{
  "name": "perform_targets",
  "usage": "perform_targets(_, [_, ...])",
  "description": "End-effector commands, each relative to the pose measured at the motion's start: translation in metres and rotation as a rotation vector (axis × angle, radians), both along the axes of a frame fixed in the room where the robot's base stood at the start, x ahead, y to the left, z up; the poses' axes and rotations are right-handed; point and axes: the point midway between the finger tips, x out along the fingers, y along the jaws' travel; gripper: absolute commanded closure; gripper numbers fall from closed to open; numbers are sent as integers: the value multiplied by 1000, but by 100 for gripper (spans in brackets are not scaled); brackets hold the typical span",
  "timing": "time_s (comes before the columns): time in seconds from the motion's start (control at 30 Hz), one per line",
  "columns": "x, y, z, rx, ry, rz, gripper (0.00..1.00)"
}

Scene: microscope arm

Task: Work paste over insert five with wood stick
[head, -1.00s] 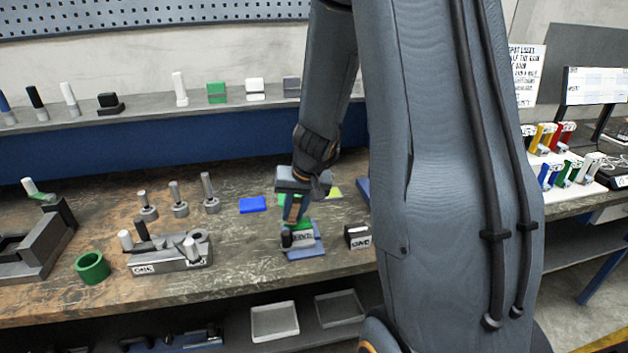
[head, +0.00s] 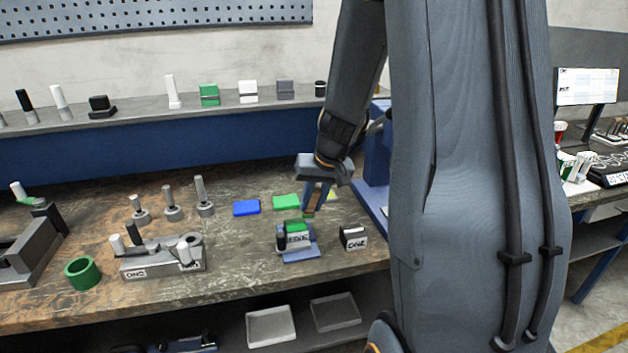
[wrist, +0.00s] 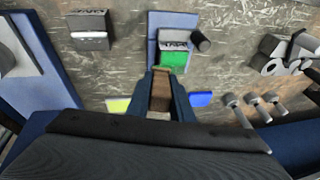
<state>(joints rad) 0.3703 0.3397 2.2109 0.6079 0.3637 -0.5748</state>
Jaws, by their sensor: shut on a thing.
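My gripper (head: 309,208) is shut on a brown wood stick (wrist: 160,90), which shows between the fingers in the wrist view. It is just behind and right of a small grey labelled block (head: 295,242) with a green top (head: 296,225). The block stands on a blue plate (head: 301,257), with a black cylinder (head: 281,241) at its left. The wrist view also shows the block (wrist: 175,36) and its green patch (wrist: 174,62), close to the stick's end. I cannot tell whether they touch. The label is too blurred to read, and no paste can be made out.
Blue (head: 246,208) and green (head: 286,201) pads lie behind the block. A block marked ONE (head: 353,238) stands right. A grey fixture (head: 162,262), a green ring (head: 83,272) and several grey posts (head: 170,205) stand left. The bench's front edge is close.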

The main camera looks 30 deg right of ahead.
Motion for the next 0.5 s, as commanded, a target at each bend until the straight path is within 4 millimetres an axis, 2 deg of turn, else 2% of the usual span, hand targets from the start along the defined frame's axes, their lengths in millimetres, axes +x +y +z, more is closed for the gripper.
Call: perform_targets(0.5, [-1, 3, 48, 1, 2, 4, 100])
